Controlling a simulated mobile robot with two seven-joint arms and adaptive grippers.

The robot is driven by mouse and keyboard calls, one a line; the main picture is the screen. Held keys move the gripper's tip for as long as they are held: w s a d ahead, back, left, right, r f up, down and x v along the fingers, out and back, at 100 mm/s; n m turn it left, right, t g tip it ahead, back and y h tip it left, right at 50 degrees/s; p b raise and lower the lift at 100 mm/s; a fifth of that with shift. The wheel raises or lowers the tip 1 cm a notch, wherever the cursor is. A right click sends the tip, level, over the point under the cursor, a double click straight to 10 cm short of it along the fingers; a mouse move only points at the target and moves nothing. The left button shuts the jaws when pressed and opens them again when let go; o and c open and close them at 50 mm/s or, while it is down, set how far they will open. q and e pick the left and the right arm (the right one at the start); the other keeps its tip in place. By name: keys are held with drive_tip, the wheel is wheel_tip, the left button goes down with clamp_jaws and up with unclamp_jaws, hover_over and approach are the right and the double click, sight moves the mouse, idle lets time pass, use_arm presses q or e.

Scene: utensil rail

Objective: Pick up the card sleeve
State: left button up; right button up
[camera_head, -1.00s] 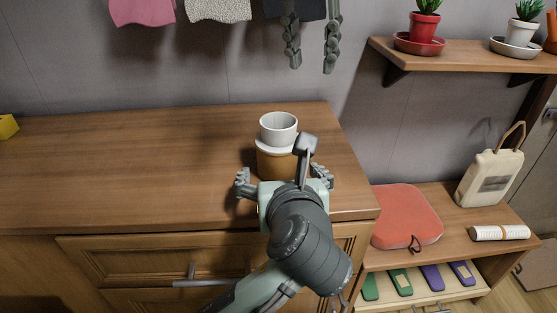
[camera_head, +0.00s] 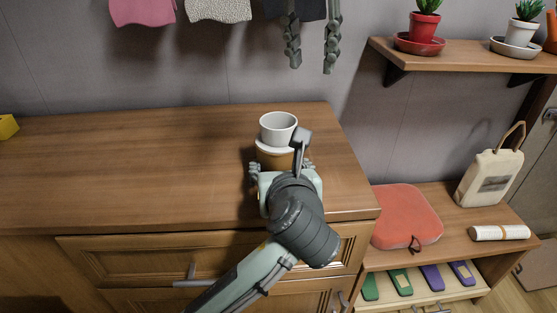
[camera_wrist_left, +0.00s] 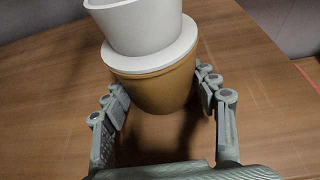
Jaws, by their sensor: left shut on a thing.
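The brown card sleeve (camera_head: 268,157) is around the lower part of a white cup (camera_head: 277,128) on the wooden counter. The sleeve also shows in the left wrist view (camera_wrist_left: 155,88), below the cup's white rim. My left gripper (camera_head: 281,169) is shut on the sleeve from the front, one finger at each side. It also shows in the left wrist view (camera_wrist_left: 162,92). In the head view my left arm hides the sleeve's lower front. My right gripper (camera_head: 311,69) hangs at the top of the head view, fingers apart and empty.
The wooden counter (camera_head: 120,170) is clear left of the cup. A yellow object (camera_head: 8,127) is at its far left. At the right, a lower shelf holds a red cushion (camera_head: 404,216) and a cream bag (camera_head: 490,178). Cloths (camera_head: 142,10) hang at the top.

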sight(280, 147)
use_arm(q)
drive_tip(key=shift+r, duration=1.55)
drive_tip(key=shift+a+r, duration=0.15)
drive_tip(key=shift+r, duration=0.05)
drive_tip(key=a, duration=1.7)
drive_tip(key=shift+w+d+f, duration=0.15)
drive_tip(key=shift+d, duration=0.1)
drive_tip(key=d, duration=0.9)
drive_tip(key=shift+w+f, duration=0.1)
drive_tip(key=shift+w, duration=0.3)
drive_tip(key=d, duration=0.2)
drive_tip(key=d+r, duration=0.1)
drive_tip(key=d, duration=0.2)
drive_tip(key=s+d+r, duration=0.1)
drive_tip(key=d, duration=0.2)
drive_tip(key=shift+s, duration=0.1)
drive_tip(key=shift+a, duration=0.1)
